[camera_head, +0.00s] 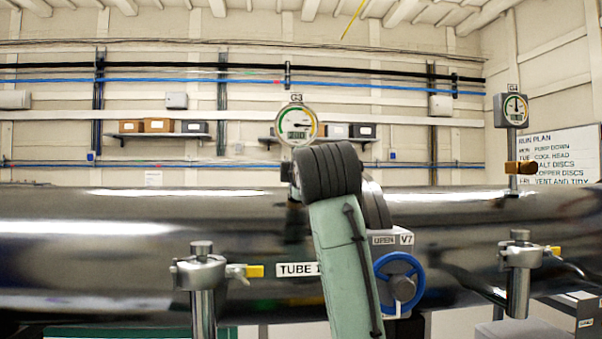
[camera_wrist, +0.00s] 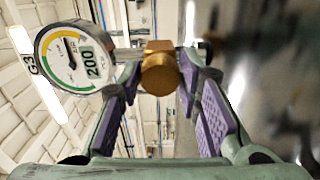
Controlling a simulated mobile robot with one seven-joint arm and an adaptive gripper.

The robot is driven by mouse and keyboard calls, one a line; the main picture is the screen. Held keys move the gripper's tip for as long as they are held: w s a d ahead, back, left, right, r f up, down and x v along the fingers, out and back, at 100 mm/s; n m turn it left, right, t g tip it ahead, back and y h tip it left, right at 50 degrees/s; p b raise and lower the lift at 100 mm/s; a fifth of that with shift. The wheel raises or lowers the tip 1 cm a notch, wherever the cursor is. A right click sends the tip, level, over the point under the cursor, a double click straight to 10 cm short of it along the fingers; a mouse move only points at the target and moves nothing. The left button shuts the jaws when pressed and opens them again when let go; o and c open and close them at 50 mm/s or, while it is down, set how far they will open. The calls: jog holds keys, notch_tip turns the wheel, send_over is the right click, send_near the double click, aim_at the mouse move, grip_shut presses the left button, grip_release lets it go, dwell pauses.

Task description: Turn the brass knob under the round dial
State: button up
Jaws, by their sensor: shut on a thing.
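The round dial labelled G3 (camera_head: 296,124) stands above the dark tube, with a white face and a coloured scale. It also shows large and tilted in the wrist view (camera_wrist: 71,59), with 200 on its display. The brass knob (camera_wrist: 160,72) sits beside the dial in the wrist view. My gripper (camera_wrist: 162,80) is shut on the knob, its purple-padded fingers at either side. In the head view my arm hides the knob and the gripper.
The long dark tube (camera_head: 110,235) runs across the front. A blue handwheel (camera_head: 379,270) is right of my arm. Another gauge (camera_head: 514,110), in a square housing, stands at right above a second brass knob (camera_head: 521,168). Clamps with yellow-tipped levers sit on the tube.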

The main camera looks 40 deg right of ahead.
jog(key=shift+m, duration=1.9)
jog(key=shift+f, duration=0.1)
jog(key=o, duration=1.1)
jog(key=shift+o, duration=0.2)
jog(key=v, duration=1.2)
jog(key=shift+f, duration=0.1)
